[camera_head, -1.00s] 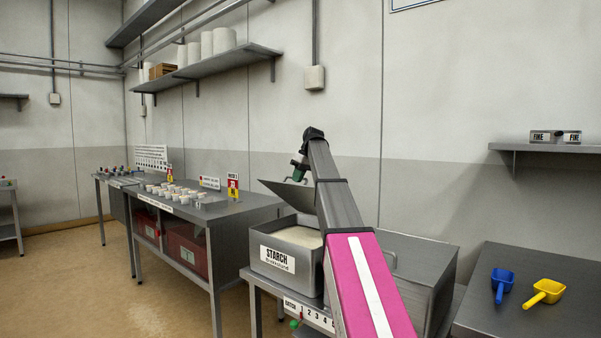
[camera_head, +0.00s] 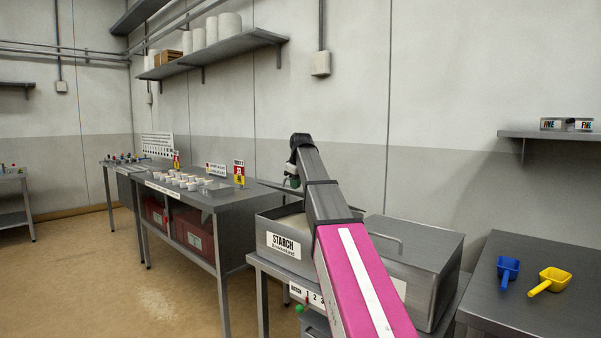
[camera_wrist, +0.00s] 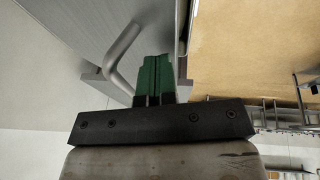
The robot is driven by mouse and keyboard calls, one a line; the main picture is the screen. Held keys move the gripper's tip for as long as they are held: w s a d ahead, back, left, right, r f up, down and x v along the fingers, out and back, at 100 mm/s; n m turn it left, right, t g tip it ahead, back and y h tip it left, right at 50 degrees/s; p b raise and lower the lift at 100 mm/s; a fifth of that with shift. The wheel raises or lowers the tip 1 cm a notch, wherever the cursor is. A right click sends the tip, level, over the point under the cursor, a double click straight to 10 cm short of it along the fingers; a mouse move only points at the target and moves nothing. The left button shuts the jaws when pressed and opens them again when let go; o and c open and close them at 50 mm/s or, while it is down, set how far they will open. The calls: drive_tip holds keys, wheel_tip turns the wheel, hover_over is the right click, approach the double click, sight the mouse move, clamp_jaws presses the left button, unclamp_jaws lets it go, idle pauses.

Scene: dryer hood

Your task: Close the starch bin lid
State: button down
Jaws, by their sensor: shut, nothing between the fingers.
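The grey starch bin (camera_head: 283,243) stands on the left of a bench, its front label facing me.
A second grey bin with a closed lid (camera_head: 420,243) stands right of the starch bin. A blue scoop (camera_head: 508,268) and a yellow scoop (camera_head: 550,280) lie on the right table (camera_head: 525,310). A long table with white cups (camera_head: 190,181) stands left. A wall shelf (camera_head: 215,52) runs above.

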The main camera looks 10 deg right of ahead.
drive_tip(key=a+f, duration=0.1)
drive_tip(key=f, duration=0.2)
drive_tip(key=s+f, duration=0.1)
drive_tip(key=f, duration=0.2)
drive_tip(key=s+a+f, duration=0.1)
drive_tip(key=f, duration=0.2)
drive_tip(key=shift+a+f, duration=0.35)
drive_tip(key=shift+r, duration=0.1)
drive_tip(key=shift+w+r, duration=0.1)
drive_tip(key=shift+r, duration=0.25)
drive_tip(key=a+v, duration=0.1)
drive_tip(key=v, duration=1.2)
drive_tip(key=s+d+m+g+y, duration=0.1)
drive_tip(key=s+d+y, duration=0.1)
drive_tip(key=s+d, duration=0.5)
drive_tip(key=d+x, duration=0.3)
drive_tip(key=x, duration=1)
drive_tip(key=shift+f, duration=0.4)
drive_tip(key=shift+w, duration=0.15)
